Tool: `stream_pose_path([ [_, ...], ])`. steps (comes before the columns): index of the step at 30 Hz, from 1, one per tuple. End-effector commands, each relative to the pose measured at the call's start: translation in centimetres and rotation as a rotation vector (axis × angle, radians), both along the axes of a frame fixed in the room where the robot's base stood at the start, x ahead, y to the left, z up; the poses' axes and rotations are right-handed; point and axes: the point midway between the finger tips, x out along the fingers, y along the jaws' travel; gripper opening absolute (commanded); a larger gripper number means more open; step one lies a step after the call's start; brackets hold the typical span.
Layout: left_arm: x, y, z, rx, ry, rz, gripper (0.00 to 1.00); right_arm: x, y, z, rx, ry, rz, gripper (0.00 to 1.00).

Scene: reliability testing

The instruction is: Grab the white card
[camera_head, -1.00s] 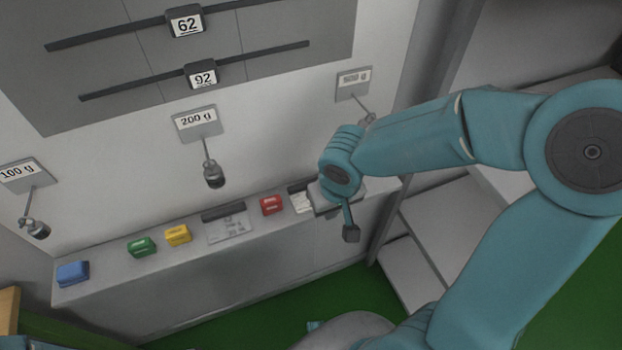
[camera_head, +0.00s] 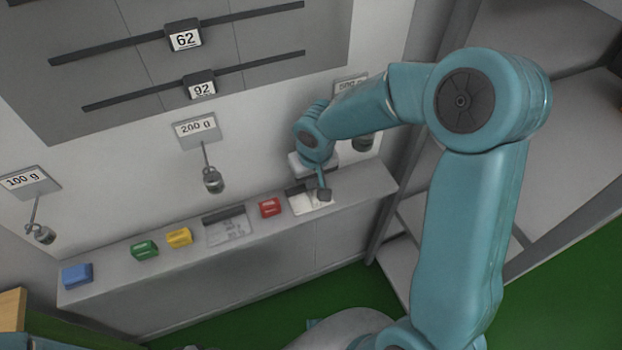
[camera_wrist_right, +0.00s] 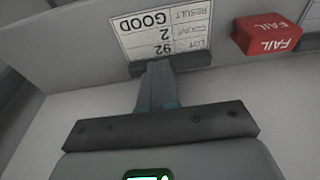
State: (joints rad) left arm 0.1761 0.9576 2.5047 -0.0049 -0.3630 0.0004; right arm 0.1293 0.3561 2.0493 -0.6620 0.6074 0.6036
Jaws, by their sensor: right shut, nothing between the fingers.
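The white card (camera_head: 312,203) lies on the narrow ledge, right of the red block, partly covered by my right gripper in the head view. In the right wrist view the card (camera_wrist_right: 182,26) shows upside down, with printed lines reading lot 92, count 2, result good. My right gripper (camera_head: 322,193) is shut and empty, over the card in the head view. In the right wrist view its fingers (camera_wrist_right: 157,78) point at the dark bar (camera_wrist_right: 190,61) along the card's near edge. I cannot tell whether they touch. My left gripper is not in view.
A red FAIL block (camera_wrist_right: 267,36) sits beside the card. Farther left on the ledge are another printed card (camera_head: 230,228) and yellow (camera_head: 179,237), green (camera_head: 144,249) and blue (camera_head: 77,275) blocks. Weights hang on the wall above, one (camera_head: 213,181) at the middle.

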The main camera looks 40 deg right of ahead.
Motion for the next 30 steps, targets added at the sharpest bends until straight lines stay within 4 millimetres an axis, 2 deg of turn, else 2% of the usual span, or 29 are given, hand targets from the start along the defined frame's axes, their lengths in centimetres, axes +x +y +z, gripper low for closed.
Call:
stream_pose_path([
  [5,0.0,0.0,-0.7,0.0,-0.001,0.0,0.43,-0.8,0.3,-0.7,0.002,0.012,0.003,0.0],
  [10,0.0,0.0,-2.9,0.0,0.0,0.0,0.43,-3.5,0.9,-1.1,0.003,0.013,0.003,0.0],
  [15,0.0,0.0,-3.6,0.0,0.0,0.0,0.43,-5.1,1.3,-0.8,0.003,0.017,0.002,0.0],
  [25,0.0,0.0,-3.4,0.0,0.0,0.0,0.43,-5.2,1.3,-0.6,0.002,0.021,0.0,0.0],
  [30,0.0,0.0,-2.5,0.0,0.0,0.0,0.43,-5.2,1.2,0.8,0.001,0.019,0.001,0.0],
])
